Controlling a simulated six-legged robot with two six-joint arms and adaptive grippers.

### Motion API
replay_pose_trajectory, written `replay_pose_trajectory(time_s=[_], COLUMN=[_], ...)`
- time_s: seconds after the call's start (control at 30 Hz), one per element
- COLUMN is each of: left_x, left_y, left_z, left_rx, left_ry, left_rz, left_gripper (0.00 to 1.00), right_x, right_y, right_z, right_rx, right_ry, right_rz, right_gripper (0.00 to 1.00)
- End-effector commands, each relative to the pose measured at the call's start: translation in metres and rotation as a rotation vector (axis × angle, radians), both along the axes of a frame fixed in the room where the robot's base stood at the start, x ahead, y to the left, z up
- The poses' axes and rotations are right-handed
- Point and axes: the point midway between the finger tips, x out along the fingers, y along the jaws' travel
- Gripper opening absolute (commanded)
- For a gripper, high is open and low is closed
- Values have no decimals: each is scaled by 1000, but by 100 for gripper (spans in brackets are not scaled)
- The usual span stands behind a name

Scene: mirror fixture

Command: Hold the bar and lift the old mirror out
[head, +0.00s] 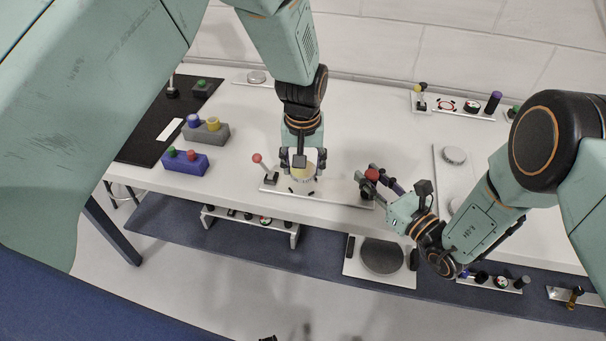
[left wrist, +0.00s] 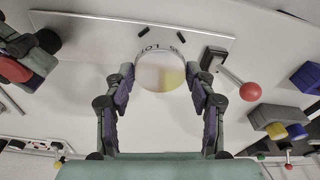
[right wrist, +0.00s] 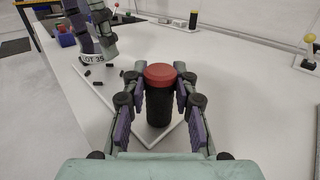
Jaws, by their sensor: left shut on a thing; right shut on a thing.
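The old mirror (head: 303,176) is a round disc with a white rim lettered "LOT" and a pale, yellowish face in the left wrist view (left wrist: 160,72). My left gripper (head: 303,160) points down and is shut on its rim from both sides. The bar (right wrist: 160,95) is an upright black cylinder with a red cap, at the right end of the white fixture plate (head: 335,194). My right gripper (head: 371,182) is shut around it. A lever with a red ball (left wrist: 250,91) leans at the plate's other end. I cannot tell whether the mirror touches the plate.
Another plate with a silver disc (head: 454,155) lies to the right. A lower shelf (head: 330,255) holds more fixtures.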

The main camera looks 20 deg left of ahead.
Motion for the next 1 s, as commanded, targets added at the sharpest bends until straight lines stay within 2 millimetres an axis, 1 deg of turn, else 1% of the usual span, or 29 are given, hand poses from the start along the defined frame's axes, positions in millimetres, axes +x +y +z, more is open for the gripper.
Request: replay_pose_trajectory(time_s=[0.03, 0.1, 0.2, 0.3, 0.5, 1.0], left_x=[1, 1, 1, 0, 0, 0], left_y=[0, 0, 0, 0, 0, 0], left_z=[13, 27, 43, 54, 73, 107], left_rx=[0, 0, 0, 0, 0, -1], left_ry=[-5, -5, -4, -2, -1, -2], left_rz=[0, 1, 0, 0, 0, 1], left_gripper=[21, 21, 21, 21, 21, 21], right_x=[0, 0, 0, 0, 0, 0], right_y=[0, 0, 0, 0, 0, 0], right_z=[0, 0, 0, 0, 0, 0], right_rx=[0, 0, 0, 0, 0, 0], right_ry=[0, 0, 0, 0, 0, 0], right_rz=[-1, -1, -1, -1, 0, 0], right_gripper=[0, 0, 0, 0, 0, 0])
